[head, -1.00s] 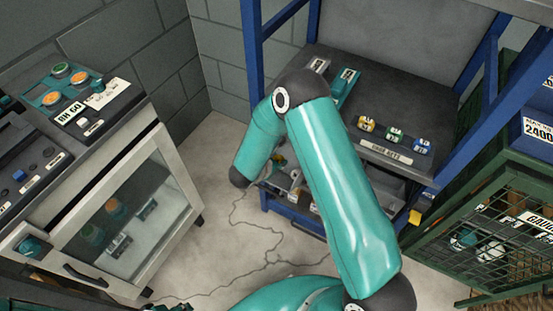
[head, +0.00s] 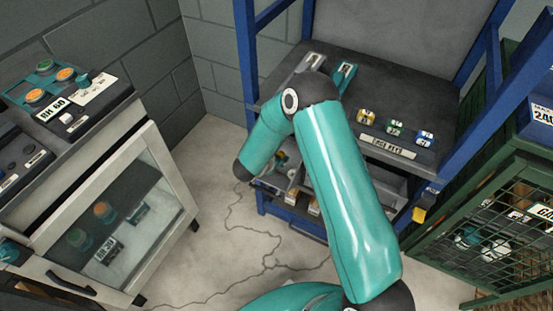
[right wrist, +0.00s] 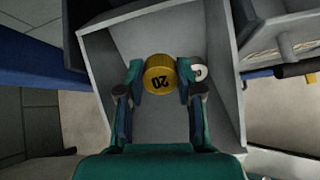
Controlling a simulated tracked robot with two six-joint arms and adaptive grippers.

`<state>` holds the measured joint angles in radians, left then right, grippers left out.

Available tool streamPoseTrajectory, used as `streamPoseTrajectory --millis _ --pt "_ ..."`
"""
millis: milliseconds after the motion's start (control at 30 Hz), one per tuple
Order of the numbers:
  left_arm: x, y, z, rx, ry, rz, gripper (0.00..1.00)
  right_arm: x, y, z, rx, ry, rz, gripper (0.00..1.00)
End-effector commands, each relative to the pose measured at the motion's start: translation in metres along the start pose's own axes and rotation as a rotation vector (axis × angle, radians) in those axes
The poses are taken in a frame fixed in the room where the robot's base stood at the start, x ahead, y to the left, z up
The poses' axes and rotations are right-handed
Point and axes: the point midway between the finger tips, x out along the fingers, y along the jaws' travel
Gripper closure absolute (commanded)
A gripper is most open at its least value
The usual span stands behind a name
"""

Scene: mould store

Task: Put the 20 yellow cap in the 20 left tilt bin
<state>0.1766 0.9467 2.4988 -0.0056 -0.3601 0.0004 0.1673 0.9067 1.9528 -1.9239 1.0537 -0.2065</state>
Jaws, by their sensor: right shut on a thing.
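The yellow cap (right wrist: 159,74) shows in the right wrist view with a dark "20" upside down on its face. My right gripper (right wrist: 162,78) is shut on it, one finger on each side. Behind the cap is an open grey tilt bin (right wrist: 162,122); the cap lies over its mouth or inside it, and I cannot tell how deep. No number on this bin is readable. A small white round piece (right wrist: 200,72) shows right beside the cap. In the head view, my right arm covers part of the bins under the blue-framed bench. My left gripper is not in view.
In the head view, the dark bench top (head: 335,112) carries small yellow, green and blue items. A glass-fronted cabinet (head: 115,220) stands left and a green mesh cage (head: 495,230) right.

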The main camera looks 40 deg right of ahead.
Motion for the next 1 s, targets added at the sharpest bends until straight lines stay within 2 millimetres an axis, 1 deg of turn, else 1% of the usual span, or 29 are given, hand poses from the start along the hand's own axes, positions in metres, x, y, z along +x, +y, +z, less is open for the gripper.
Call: streamPoseTrajectory --millis 33,1000 --pt "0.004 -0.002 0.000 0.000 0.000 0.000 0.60 0.004 0.000 -0.001 0.002 -0.001 0.000 0.82" --pt "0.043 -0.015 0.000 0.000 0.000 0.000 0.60 0.053 0.000 -0.002 0.001 0.000 0.000 0.82"
